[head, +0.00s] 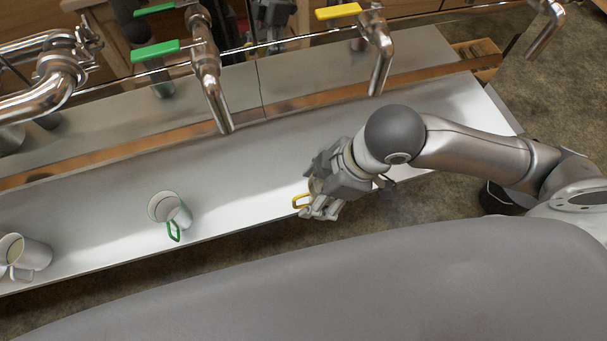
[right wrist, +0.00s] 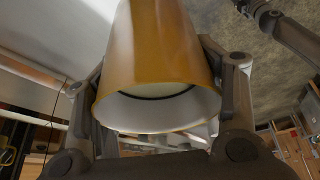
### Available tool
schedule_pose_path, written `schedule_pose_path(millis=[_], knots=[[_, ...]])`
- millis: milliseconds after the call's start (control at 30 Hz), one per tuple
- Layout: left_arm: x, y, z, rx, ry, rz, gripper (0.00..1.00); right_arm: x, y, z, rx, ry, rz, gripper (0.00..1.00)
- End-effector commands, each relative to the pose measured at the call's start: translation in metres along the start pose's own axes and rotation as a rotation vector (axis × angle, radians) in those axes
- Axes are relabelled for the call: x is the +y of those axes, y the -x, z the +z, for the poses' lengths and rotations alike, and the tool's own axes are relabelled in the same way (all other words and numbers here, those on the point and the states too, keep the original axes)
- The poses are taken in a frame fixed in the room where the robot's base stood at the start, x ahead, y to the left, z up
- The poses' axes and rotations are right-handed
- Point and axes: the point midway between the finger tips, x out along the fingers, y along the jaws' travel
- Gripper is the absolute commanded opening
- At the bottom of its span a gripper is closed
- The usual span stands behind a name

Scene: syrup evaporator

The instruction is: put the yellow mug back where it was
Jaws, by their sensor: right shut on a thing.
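My right gripper (head: 322,192) is over the front edge of the white counter and shut on the yellow mug. I cannot tell whether the mug touches the counter.
The white counter (head: 245,185) runs across the view. A white mug with a green handle (head: 171,210) and another white mug (head: 35,254) stand further left. Metal taps with a green lever (head: 155,50) and a yellow lever (head: 338,12) hang over the counter. The counter's right part is clear.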

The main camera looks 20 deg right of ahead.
Motion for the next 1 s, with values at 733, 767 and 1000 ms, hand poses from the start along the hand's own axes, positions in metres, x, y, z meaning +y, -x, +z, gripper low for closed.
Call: schedule_pose_path(millis=[733,767,1000], knots=[[-0.008,-0.032,0.005,-0.002,0.000,-0.009,0.48,0.061,-0.043,-0.007,-0.001,-0.001,-0.003,0.25],[-0.008,-0.032,0.005,-0.002,0.000,-0.009,0.48,0.065,-0.048,-0.006,-0.001,-0.002,-0.002,0.25],[-0.007,-0.031,0.005,-0.002,0.001,-0.009,0.48,0.088,-0.078,-0.004,0.001,0.002,0.000,0.25]])
